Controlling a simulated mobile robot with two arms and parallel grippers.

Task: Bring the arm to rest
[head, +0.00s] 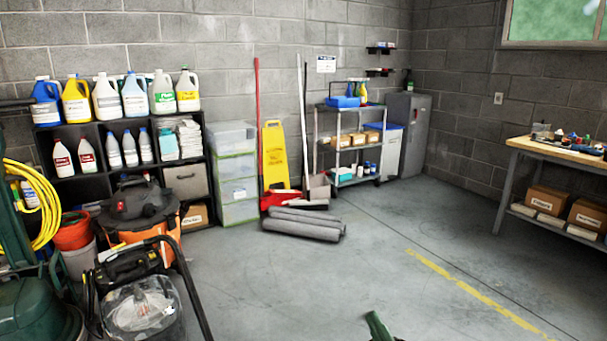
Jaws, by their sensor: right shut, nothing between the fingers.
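My right gripper (379,326) shows only in part, as a small dark green piece at the bottom edge of the head view, right of centre. It is shut and holds nothing, over the bare grey floor (330,285). It appears clear of all objects. The rest of that arm is cut off by the frame. My left gripper is out of view.
A black shelf (97,133) with bottles, an orange and black vacuum (140,215) and a clear-tanked machine (140,310) crowd the left. Rolled grey mats (300,229) lie before a cart (333,180). A workbench (530,147) stands right. The middle floor is free.

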